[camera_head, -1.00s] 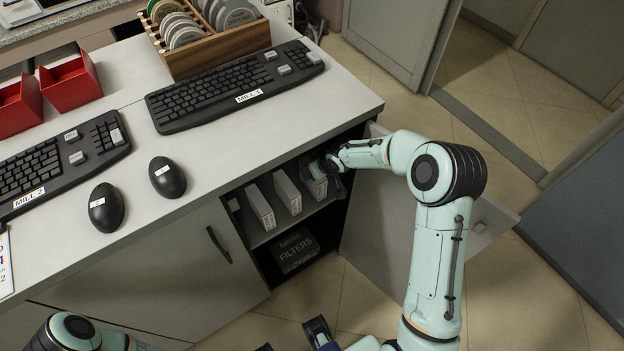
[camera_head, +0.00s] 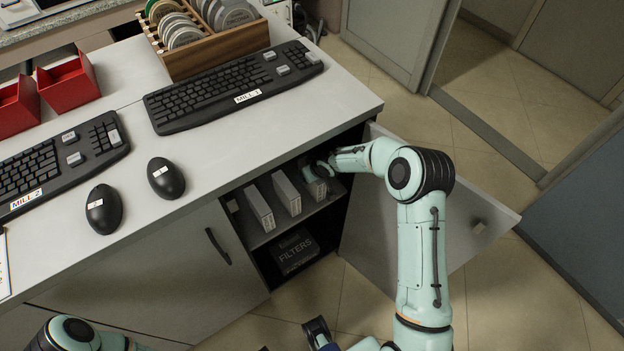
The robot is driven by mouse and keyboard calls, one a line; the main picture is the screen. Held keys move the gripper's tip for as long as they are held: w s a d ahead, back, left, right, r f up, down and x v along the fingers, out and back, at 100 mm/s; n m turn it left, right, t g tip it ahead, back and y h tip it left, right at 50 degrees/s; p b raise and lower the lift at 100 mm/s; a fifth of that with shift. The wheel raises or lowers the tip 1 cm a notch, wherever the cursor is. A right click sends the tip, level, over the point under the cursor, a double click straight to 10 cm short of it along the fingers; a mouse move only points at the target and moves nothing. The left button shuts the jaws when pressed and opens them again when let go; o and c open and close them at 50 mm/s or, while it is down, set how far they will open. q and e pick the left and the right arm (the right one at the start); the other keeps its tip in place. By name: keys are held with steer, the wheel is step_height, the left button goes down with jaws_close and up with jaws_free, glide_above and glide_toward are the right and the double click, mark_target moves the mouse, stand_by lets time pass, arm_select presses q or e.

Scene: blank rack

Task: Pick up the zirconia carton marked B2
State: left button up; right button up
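Three narrow pale cartons stand upright in a row on the shelf of the open cabinet: a left one (camera_head: 260,209), a middle one (camera_head: 287,194) and a right one (camera_head: 314,185). Their markings are too small to read, so I cannot tell which is B2. My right gripper (camera_head: 318,168) is inside the cabinet, at the top of the right carton. The shadow and the cabinet hide part of its fingers; I cannot tell whether they touch or grip the carton.
A dark FILTERS box (camera_head: 295,251) sits below the shelf. The cabinet's open door (camera_head: 465,232) stands right of my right arm. The countertop (camera_head: 250,150) overhangs the shelf and holds keyboards, two mice (camera_head: 166,177), red bins (camera_head: 70,82) and a wooden disc rack (camera_head: 215,50).

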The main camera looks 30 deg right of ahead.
steer(key=shift+f+b, duration=0.25)
steer(key=shift+b, duration=0.05)
stand_by(0.4)
steer(key=c, duration=1.2)
jaws_close()
steer(key=shift+r, duration=0.15)
